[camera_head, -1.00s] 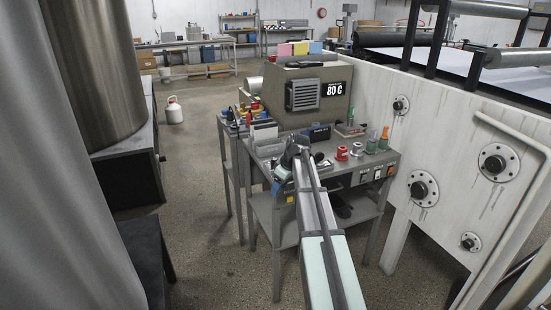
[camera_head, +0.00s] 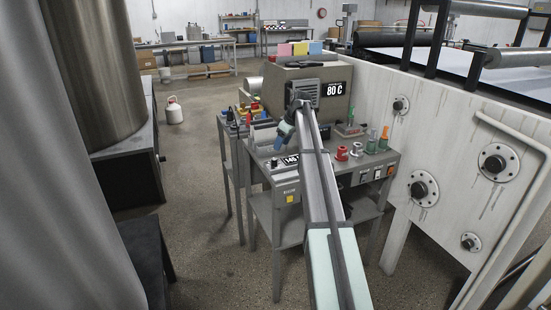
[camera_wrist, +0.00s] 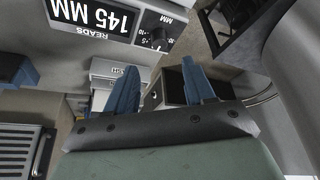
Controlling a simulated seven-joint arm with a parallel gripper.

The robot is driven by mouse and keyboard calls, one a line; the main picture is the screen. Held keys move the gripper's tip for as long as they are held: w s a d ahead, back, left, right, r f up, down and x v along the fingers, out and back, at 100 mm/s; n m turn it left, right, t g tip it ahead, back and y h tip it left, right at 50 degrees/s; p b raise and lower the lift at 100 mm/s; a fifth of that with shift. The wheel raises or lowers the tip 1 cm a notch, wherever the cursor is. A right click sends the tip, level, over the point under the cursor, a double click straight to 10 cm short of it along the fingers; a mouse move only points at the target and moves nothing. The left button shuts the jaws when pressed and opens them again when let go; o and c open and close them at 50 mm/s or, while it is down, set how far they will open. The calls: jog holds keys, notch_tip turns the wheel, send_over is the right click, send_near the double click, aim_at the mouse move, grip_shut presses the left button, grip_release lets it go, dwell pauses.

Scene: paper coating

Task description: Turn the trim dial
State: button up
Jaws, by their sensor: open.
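The trim dial (camera_wrist: 157,38) is a small black knob with a printed scale in MM. In the wrist view it sits on a grey panel beside a black display (camera_wrist: 92,18) that reads 145 MM, upside down. In the head view my gripper (camera_head: 280,142) is above the bench near the display, partly hidden by my arm.
A vented grey unit (camera_head: 304,92) with an 80 C sign stands at the bench's back. A white flanged panel (camera_head: 455,160) bounds the right side. Open floor (camera_head: 190,220) lies left.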

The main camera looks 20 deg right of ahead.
aim_at(275, 159)
jog(key=x, duration=0.9)
grip_shut()
dwell(0.4)
